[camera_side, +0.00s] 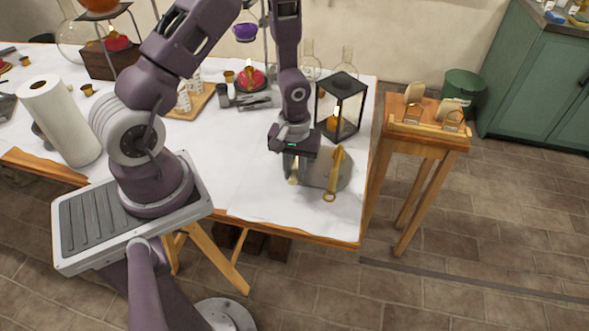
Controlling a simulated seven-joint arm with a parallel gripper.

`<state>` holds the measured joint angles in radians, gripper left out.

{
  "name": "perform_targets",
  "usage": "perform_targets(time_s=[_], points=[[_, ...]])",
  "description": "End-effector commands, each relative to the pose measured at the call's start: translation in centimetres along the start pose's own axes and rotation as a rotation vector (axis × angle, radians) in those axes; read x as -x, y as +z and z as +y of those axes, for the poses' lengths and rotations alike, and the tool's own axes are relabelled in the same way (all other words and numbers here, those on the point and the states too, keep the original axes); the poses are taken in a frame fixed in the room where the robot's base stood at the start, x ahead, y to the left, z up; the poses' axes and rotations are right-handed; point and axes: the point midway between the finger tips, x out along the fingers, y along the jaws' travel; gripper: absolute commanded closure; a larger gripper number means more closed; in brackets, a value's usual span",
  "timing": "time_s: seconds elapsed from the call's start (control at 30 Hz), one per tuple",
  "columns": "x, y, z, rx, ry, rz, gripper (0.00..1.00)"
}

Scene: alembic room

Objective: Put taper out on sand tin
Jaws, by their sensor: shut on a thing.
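My gripper (292,172) points down over the front right part of the white-topped table. It is shut on a thin pale yellow stick, which looks like the taper (293,180); only a short piece shows below the fingers. I cannot make out a flame on it. A low, rounded grey thing that looks like the sand tin (314,174) is just right of the fingers, partly hidden by the gripper. I cannot tell whether the taper touches it. A brass-coloured piece with a ring end (336,168) lies at or across the grey thing's right side.
A black-framed lantern (349,118) with a glowing candle stands close behind right. A red burner (251,79) with a flame and glass flasks (312,68) are farther back. A wooden stand (429,132) is right of the table. The table's front middle is clear.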

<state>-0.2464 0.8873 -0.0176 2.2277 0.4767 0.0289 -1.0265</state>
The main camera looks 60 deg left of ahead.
Motion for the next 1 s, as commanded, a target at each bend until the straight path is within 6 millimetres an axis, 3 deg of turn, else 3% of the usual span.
perform_targets(time_s=[0.07,0.1,0.23,0.53,0.8,1.0], points=[[0.0,0.0,0.0,0.0,0.0,0.0,1.0],[0.0,0.0,0.0,0.0,0.0,0.0,0.79],[0.0,0.0,0.0,0.0,0.0,0.0,0.55],[0.2,0.0,0.0,0.001,0.0,0.0,0.55],[5.3,-0.1,0.0,0.004,0.002,0.003,0.55],[7.1,0.0,0.0,0.001,0.0,0.0,0.55]])
